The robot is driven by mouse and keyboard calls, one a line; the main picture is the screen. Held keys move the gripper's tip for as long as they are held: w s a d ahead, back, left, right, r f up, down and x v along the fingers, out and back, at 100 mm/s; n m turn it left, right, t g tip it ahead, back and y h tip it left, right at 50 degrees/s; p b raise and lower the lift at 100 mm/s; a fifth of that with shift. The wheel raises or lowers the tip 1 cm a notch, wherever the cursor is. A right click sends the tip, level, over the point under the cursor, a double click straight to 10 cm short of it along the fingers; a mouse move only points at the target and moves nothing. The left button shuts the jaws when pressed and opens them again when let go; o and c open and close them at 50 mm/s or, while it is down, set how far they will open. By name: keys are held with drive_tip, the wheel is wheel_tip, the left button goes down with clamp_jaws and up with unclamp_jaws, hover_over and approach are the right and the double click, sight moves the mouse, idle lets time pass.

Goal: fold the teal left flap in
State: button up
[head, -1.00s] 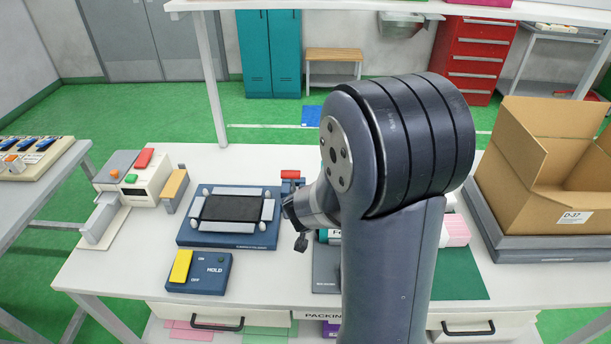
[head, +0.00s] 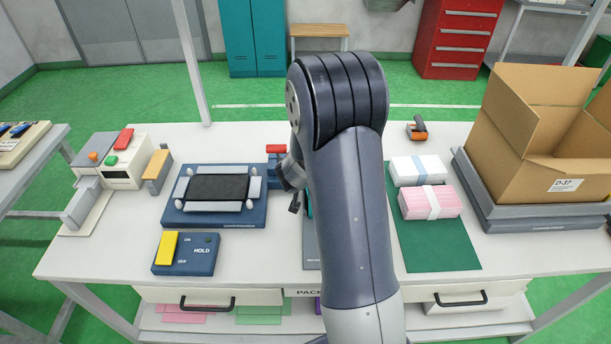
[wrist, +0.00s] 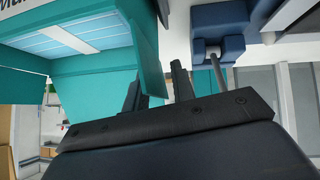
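In the wrist view the teal carton (wrist: 85,85) stands open, with a pale blue striped stack and white band (wrist: 75,35) inside. A teal flap (wrist: 146,45) at the carton's right side reaches down toward my gripper (wrist: 157,88). My gripper's two dark fingers are apart, and the flap's lower edge shows between them. I cannot tell whether they touch it. In the head view my arm hides the carton except for a thin teal strip (head: 309,203), and hides most of the gripper.
A navy post with a rod (wrist: 218,40) stands close right of the fingers.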

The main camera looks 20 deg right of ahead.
drive_tip(key=shift+c, duration=0.6)
clamp_jaws()
